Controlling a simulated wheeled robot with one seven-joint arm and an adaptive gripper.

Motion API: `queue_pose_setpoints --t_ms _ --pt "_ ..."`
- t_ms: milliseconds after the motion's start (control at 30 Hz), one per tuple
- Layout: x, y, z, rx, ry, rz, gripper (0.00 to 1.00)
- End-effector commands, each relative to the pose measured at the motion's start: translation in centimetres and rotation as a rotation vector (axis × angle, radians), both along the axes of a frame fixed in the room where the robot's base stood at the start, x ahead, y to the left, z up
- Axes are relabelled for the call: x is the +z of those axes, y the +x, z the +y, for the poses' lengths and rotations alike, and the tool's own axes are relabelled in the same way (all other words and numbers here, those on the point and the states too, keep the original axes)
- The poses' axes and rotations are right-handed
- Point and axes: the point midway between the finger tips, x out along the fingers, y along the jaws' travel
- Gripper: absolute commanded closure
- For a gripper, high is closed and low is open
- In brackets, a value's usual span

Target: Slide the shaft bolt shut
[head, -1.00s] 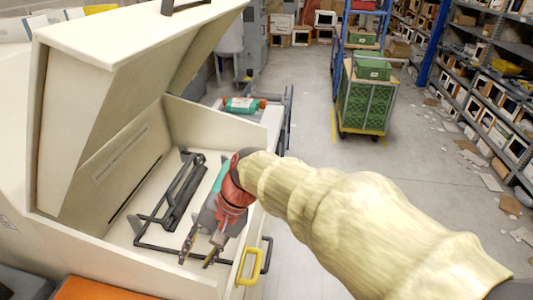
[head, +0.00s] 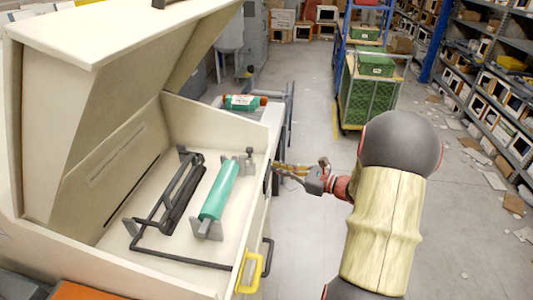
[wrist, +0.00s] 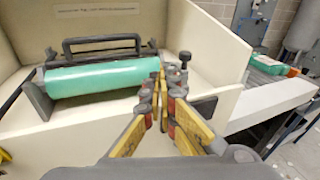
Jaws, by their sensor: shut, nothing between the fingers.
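A green roller (head: 219,191) lies between two grey end brackets inside an open cream box; it also shows in the wrist view (wrist: 100,75). A small grey upright fitting with a knob (head: 249,158) stands at its far end and looks like the shaft bolt; in the wrist view this fitting (wrist: 185,62) is just behind my fingers. I cannot tell the bolt's position. My gripper (head: 280,169) is shut and empty, beside the outer face of the box's right wall. In the wrist view my gripper (wrist: 166,88) partly hides the roller's end.
The cream box (head: 190,270) has its lid (head: 120,25) raised. A dark frame handle (head: 158,215) lies left of the roller, and a yellow handle (head: 249,270) is on the front right. A green-and-orange roller (head: 243,102) lies behind.

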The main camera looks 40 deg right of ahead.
Motion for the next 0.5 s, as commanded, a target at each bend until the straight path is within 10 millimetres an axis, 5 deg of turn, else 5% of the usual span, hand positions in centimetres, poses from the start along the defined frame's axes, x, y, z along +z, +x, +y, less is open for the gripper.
queue_pose_setpoints --t_ms 200,500 --pt "-1.0 -0.7 -4.0 -0.104 0.078 -0.025 1.0" --pt "-1.1 -0.8 -4.2 -0.111 0.085 -0.027 1.0"
